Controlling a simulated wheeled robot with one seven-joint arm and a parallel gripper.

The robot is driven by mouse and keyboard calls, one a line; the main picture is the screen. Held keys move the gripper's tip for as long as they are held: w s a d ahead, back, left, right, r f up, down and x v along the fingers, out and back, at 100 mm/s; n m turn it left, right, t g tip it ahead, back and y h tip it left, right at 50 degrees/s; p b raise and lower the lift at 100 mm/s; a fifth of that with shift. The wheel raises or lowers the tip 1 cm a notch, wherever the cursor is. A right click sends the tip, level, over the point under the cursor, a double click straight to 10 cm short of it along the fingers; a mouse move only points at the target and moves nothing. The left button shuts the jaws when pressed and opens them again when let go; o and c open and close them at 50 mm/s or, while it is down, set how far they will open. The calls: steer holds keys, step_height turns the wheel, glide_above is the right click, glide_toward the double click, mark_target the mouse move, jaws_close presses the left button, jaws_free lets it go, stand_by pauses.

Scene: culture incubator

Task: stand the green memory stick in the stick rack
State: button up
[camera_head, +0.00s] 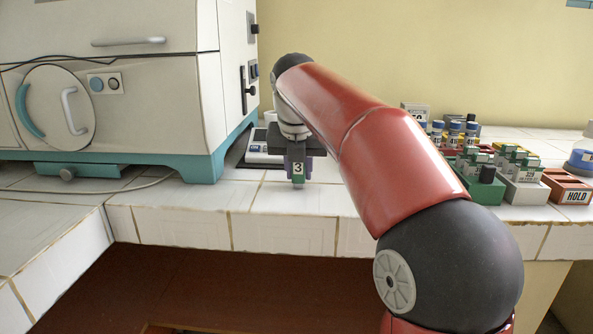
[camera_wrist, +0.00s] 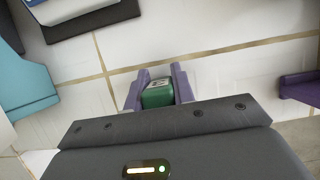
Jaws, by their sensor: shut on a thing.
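The green memory stick (camera_head: 298,180) has a white label with a 3 and hangs upright from my gripper (camera_head: 298,172), near the front edge of the tiled counter. In the wrist view the stick's green end (camera_wrist: 158,97) sits between the two purple fingers of my gripper (camera_wrist: 159,88), which are shut on it. I cannot tell whether its lower end touches the tiles. I cannot pick out the stick rack with certainty. A purple object (camera_wrist: 302,88) is cut off at the right edge of the wrist view; it may be the rack.
The cream incubator (camera_head: 110,90) with its teal base stands left. A dark device with a pale top (camera_head: 262,148) is behind my gripper. Bare tiles surround the stick; the counter drops off in front.

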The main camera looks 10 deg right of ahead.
steer(key=shift+f, duration=0.15)
steer(key=o, duration=1)
